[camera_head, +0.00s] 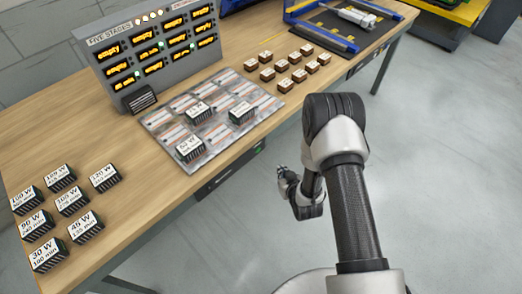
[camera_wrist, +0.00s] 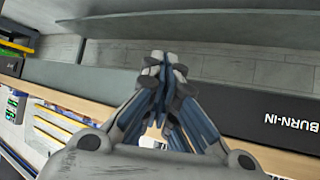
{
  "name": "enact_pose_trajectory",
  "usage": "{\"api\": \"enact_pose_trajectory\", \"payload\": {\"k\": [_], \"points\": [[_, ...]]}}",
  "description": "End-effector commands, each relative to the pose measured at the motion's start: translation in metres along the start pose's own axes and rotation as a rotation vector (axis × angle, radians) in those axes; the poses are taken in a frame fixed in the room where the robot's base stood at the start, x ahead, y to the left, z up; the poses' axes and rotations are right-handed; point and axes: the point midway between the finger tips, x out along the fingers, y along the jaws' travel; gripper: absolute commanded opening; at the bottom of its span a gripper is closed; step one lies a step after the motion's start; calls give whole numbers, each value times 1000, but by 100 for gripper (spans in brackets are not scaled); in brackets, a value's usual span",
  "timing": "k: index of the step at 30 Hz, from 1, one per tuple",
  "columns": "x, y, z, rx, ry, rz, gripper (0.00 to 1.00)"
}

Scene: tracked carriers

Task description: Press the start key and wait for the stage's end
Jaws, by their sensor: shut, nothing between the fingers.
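A grey panel (camera_head: 155,45) headed "FIVE STAGES" stands at the back of the bench, with rows of amber displays. Several displays read "empty"; a few show minutes beside green lights. Small round lamps glow along its top. I cannot make out which part is the start key. A metal board (camera_head: 158,122) in front of the panel bears three finned modules, one of them at its front edge (camera_head: 190,149). My gripper (camera_head: 281,171) is beside the bench's front edge, apart from the panel. In the wrist view my gripper (camera_wrist: 163,62) is shut and empty.
Several finned modules with watt labels (camera_head: 71,201) stand at the bench's left. Small brown blocks (camera_head: 282,85) and a blue-framed fixture (camera_head: 318,35) are at the right. A dark strip marked "BURN-IN" (camera_wrist: 250,112) shows in the wrist view. Bare wood (camera_head: 120,150) lies left of the board.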

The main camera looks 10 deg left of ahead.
Motion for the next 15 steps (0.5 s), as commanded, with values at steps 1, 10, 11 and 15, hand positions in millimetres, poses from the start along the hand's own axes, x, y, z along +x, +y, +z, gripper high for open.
{"api": "enact_pose_trajectory", "payload": {"k": [1, 10, 11, 15], "points": [[0, 0, 0, 0, 0, 0, 0], [8, -6, -6, -1, 0, 0, 0], [11, -8, -8, -2, 0, -1, 0], [25, -18, -19, -3, 3, -2, 0]]}}
